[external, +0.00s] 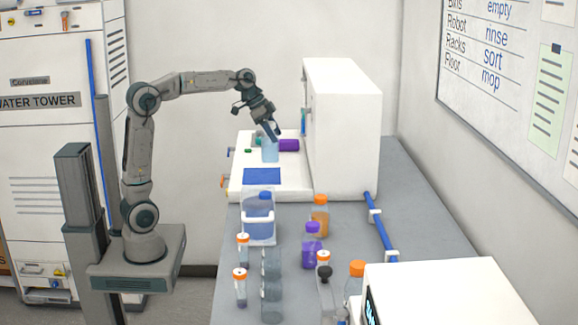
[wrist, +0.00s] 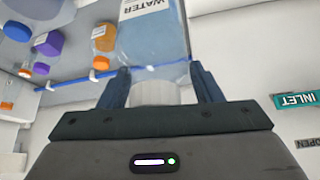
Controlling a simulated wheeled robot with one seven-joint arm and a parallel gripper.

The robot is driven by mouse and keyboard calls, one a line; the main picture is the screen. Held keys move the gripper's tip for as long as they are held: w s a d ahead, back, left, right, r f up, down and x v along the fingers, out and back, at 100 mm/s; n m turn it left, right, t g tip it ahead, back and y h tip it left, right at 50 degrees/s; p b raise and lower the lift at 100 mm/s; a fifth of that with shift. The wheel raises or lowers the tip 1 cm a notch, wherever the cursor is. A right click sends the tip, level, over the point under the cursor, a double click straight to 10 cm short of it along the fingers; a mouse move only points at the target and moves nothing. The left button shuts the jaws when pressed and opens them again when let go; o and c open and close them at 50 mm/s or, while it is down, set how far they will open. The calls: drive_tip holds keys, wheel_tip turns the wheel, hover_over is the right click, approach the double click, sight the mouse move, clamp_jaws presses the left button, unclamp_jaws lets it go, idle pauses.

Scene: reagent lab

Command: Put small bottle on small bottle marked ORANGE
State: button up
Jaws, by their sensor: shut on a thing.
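My gripper (external: 271,134) is shut on a clear bottle with bluish contents (external: 270,152), above the white platform at the back of the bench. In the wrist view this bottle (wrist: 153,38) has a white label reading WATER and sits between my two fingers (wrist: 158,88). I cannot tell whether its base touches the platform. A bottle with orange contents and an orange cap (external: 320,215) stands upright on the grey bench, well in front of my gripper. It also shows in the wrist view (wrist: 104,42) with a pale label, too small to read.
A tall white cabinet (external: 345,130) stands right of my gripper. A purple cylinder (external: 289,145) lies beside the held bottle. A blue mat (external: 262,176) is on the platform. A purple bottle (external: 313,248), orange-capped vials (external: 240,288) and a blue rail (external: 379,228) are nearer the front.

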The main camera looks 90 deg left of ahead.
drive_tip(key=r, duration=1.2)
drive_tip(key=shift+w+d, duration=0.25)
drive_tip(key=w+d+m+h+p, duration=0.1)
drive_tip(key=w+d+m+p, duration=0.3)
drive_tip(key=d, duration=1.1)
drive_tip(key=w+d+m+h+p, duration=0.15)
drive_tip(key=w+d, duration=0.35)
drive_tip(key=d, duration=1)
drive_tip(key=w+a+f+p, duration=0.2)
drive_tip(key=a+f, duration=0.3)
drive_tip(key=f, duration=0.3)
drive_tip(key=w+a+f+p, duration=0.2)
drive_tip(key=w+a+f, duration=0.2)
drive_tip(key=f, duration=0.4)
drive_tip(key=shift+w+a+f+n+g, duration=0.25)
drive_tip(key=shift+a+n+g, duration=0.2)
drive_tip(key=shift+a, duration=0.25)
drive_tip(key=o, duration=1.6)
drive_tip(key=shift+f, duration=0.1)
